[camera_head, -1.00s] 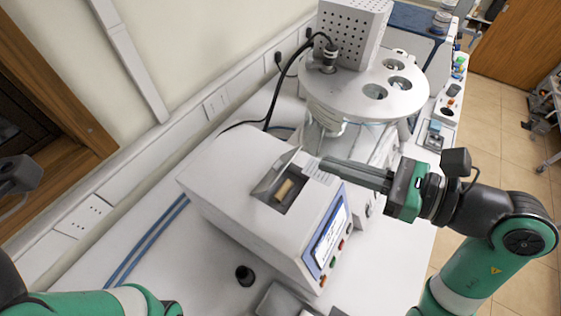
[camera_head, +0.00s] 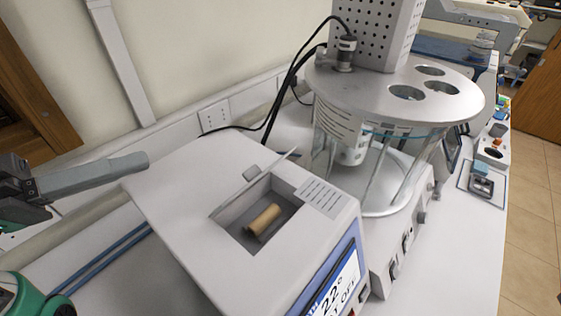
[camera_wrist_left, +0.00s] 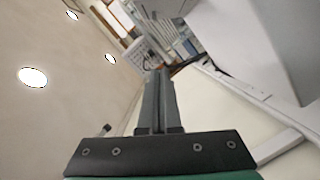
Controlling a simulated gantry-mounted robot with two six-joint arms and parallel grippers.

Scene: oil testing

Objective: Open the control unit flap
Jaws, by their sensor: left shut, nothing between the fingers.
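The control unit (camera_head: 200,185) is a white box with a blue-framed display on its front. The recess in its top is uncovered and shows a tan cylinder (camera_head: 264,219) inside. The flap (camera_head: 275,164) stands raised along the recess's far edge, seen nearly edge-on, with a small grey tab by it. My left gripper (camera_head: 146,160) is at the left, shut and empty, its fingertips near the unit's far left corner and apart from the flap. Its closed fingers also show in the left wrist view (camera_wrist_left: 159,76).
A round glass-walled apparatus (camera_head: 385,150) with a holed grey top stands right beside the unit. Black cables (camera_head: 282,95) run behind it along the wall. Blue tubes (camera_head: 105,262) lie left of the unit. Small devices (camera_head: 481,182) stand on the bench at the right.

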